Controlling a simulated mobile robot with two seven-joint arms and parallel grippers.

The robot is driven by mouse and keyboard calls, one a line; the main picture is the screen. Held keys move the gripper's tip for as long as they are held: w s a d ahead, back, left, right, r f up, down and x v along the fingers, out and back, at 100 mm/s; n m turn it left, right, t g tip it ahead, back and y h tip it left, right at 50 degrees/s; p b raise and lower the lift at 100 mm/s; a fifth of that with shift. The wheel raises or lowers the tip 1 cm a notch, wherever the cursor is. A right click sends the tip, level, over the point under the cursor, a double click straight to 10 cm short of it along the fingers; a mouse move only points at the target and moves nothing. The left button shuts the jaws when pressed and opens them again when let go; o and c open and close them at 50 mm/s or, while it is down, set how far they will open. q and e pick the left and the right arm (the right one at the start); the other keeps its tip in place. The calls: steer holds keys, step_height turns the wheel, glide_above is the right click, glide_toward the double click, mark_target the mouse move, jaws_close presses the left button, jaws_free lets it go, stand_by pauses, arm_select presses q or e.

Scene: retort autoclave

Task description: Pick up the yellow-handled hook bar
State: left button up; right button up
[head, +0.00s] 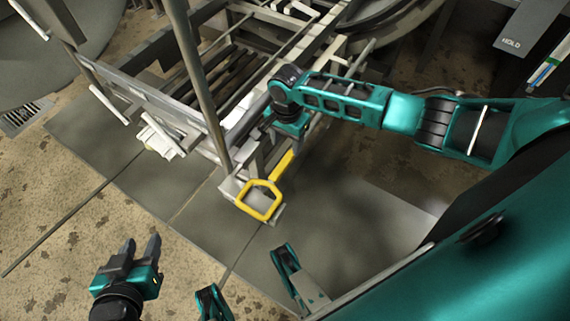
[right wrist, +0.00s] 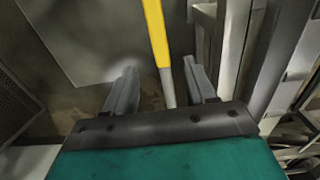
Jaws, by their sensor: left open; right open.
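The yellow-handled hook bar (head: 261,201) has a yellow loop grip and a yellow shaft. In the right wrist view the bar's yellow shaft (right wrist: 156,32) turns grey between the two fingers of my open right gripper (right wrist: 160,68). Gaps show on both sides; I cannot tell its depth between them. The hook end is hidden. My left gripper (head: 141,244) is open and empty, over the floor at lower left.
The metal cart frame (head: 213,90) with upright posts and rails stands close to my right gripper. A round vessel door (head: 45,50) is at upper left. A grey HOLD sign (head: 530,35) is at upper right.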

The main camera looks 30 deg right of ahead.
mark_target(286, 159)
step_height(286, 159, down, 3)
steer(key=shift+f+b, duration=0.1)
steer(key=shift+b, duration=0.4)
steer(key=shift+f+b, duration=0.35)
steer(key=shift+f, duration=0.3)
step_height(286, 159, down, 4)
steer(key=shift+a+r+b, duration=0.1)
steer(key=shift+r+b, duration=0.05)
steer(key=shift+b, duration=1.1)
steer(key=shift+f, duration=0.4)
steer(key=shift+c, duration=0.9)
steer(key=c, duration=0.4)
jaws_close()
arm_select(q)
steer(key=f, duration=0.1)
steer(key=d+f, duration=0.1)
steer(key=shift+w+d+f, duration=0.2)
steer(key=shift+w+f, duration=0.1)
steer(key=shift+w, duration=0.05)
arm_select(e)
steer(key=shift+r, duration=0.15)
